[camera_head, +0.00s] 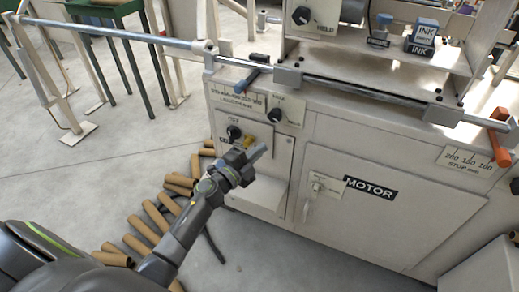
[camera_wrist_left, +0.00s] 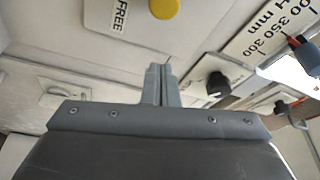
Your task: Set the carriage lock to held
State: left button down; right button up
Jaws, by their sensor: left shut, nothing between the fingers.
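My left gripper (camera_head: 258,152) is shut and empty, in front of the lower cabinet's left panel, well below that knob. Its closed fingers (camera_wrist_left: 162,84) also show in the left wrist view. My right gripper is not in view.
On the left panel are a black knob (camera_head: 234,132) and a yellow button (camera_head: 248,141). A long metal rod (camera_head: 130,36) crosses above, with an orange handle (camera_head: 498,148) at right. Cardboard tubes (camera_head: 143,229) lie on the floor. The MOTOR door (camera_head: 400,215) is at right.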

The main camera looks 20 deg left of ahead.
pick_arm(q)
jog(key=v, duration=0.9)
jog(key=shift+a+f, duration=0.2)
jog(key=shift+a, duration=0.15)
